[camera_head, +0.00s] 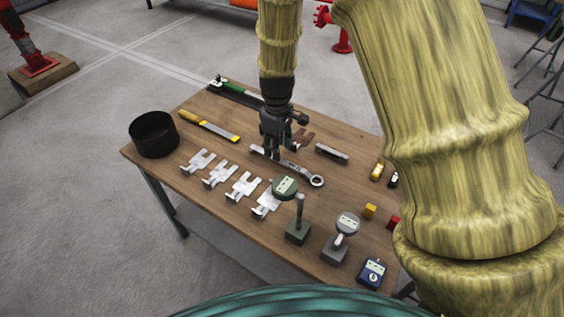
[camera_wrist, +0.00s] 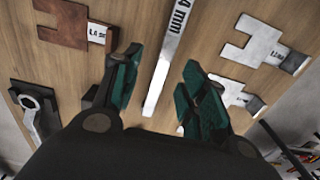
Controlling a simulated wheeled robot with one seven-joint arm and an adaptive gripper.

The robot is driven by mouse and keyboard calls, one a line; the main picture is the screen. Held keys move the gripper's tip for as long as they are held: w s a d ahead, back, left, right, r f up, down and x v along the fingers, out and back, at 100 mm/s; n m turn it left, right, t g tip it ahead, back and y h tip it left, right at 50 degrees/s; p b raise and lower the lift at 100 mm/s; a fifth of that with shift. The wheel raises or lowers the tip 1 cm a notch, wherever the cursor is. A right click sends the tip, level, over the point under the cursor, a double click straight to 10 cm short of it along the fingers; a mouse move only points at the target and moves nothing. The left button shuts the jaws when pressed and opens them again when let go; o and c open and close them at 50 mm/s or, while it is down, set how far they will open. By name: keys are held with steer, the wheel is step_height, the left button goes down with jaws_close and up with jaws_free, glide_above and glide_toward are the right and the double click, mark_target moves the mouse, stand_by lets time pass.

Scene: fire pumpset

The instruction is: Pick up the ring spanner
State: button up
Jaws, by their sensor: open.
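The ring spanner (camera_head: 302,172) is a long grey metal tool lying flat on the wooden table (camera_head: 230,215), its ring end toward the lower right. My gripper (camera_head: 274,154) points down over its shank and hides part of it in the head view. In the wrist view my gripper (camera_wrist: 163,58) is open, with one teal-padded finger on each side of the spanner's shank (camera_wrist: 166,58). The shank has a size marking ending in "4 mm". The fingers look apart from it. The gap in height between fingertips and spanner cannot be told.
Several white slotted shims (camera_head: 241,185) lie left of the spanner, and a brown shim (camera_head: 304,137) is close behind it. A green dial gauge stand (camera_head: 298,229) rises in front. A black round container (camera_head: 153,134) stands at the left edge, near a yellow-handled tool (camera_head: 208,126).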

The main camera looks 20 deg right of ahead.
mark_target(285, 165)
steer(key=f, duration=0.4)
steer(key=shift+a+f, duration=0.2)
steer(key=shift+f, duration=0.1)
jaws_close()
